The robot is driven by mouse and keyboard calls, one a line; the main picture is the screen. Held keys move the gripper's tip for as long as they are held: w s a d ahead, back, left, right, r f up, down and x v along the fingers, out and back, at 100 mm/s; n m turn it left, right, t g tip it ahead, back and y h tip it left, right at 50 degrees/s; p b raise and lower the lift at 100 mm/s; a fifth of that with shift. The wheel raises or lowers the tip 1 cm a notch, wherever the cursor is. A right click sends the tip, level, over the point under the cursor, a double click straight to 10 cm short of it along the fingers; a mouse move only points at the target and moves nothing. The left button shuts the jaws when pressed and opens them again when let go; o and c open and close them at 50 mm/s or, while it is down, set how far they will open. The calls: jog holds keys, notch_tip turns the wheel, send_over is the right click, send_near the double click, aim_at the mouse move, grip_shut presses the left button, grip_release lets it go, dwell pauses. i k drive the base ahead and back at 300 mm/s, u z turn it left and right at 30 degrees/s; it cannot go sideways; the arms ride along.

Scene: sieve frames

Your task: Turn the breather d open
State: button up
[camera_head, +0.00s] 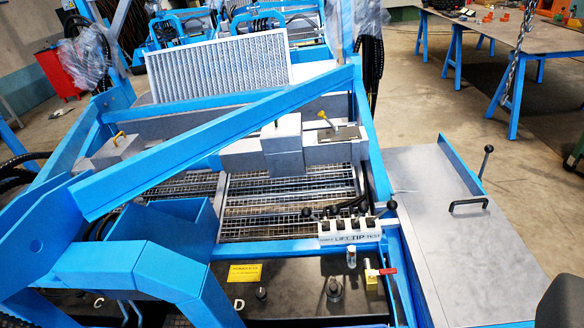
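The letter D (239,303) is marked in white on the dark top of the tank (290,308) at the bottom of the view. A small dark knob (261,293), which looks like breather d, stands just right of the letter. It is small, and I cannot tell whether it is open or closed. A larger dark round cap (333,288) stands further right on the same top. My gripper does not show in this view, and nothing is seen touching the knob.
A yellow label (245,273) lies behind the knob. A red-handled valve (380,272) and lever block (349,230) stand to the right. Blue beams (215,148) cross above the left side. A letter C (99,302) is at lower left. A grey cover with black handle (468,205) is at right.

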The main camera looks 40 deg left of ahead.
aim_at(260, 294)
jog(key=u, duration=0.35)
jog(key=i, duration=0.8)
jog(key=u, duration=0.3)
jog(key=k, duration=0.9)
jog(key=u, duration=0.2)
jog(key=i, duration=0.85)
jog(key=z, duration=0.1)
